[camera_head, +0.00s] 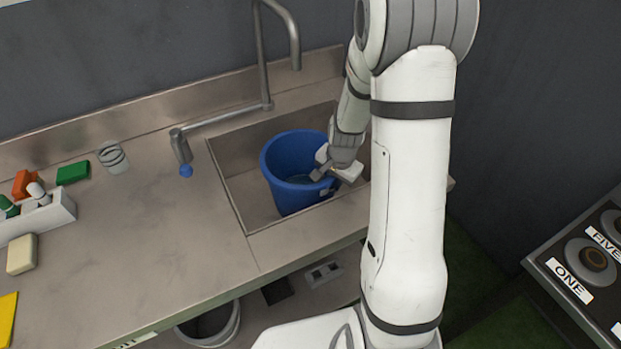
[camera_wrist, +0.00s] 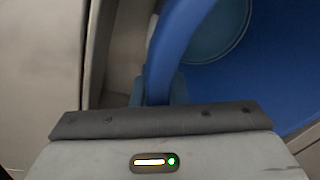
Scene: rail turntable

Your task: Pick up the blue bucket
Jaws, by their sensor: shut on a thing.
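The blue bucket (camera_head: 284,178) stands upright in the sink basin, under the bent tap. Its inside shows a paler round area at the bottom. My gripper (camera_head: 326,182) is at the bucket's right front side, shut on its rim. In the wrist view the bucket's rim (camera_wrist: 172,50) runs down between the jaws of my gripper (camera_wrist: 158,100), with the bucket's inside to the right. The arm hides what is right of the bucket in the head view.
The sink (camera_head: 238,190) has walls close around the bucket. A metal tap (camera_head: 264,60) rises behind it. A glass (camera_head: 112,157), a green block (camera_head: 73,173) and a white caddy (camera_head: 40,215) stand on the left counter. A labelled button panel (camera_head: 585,265) is at right.

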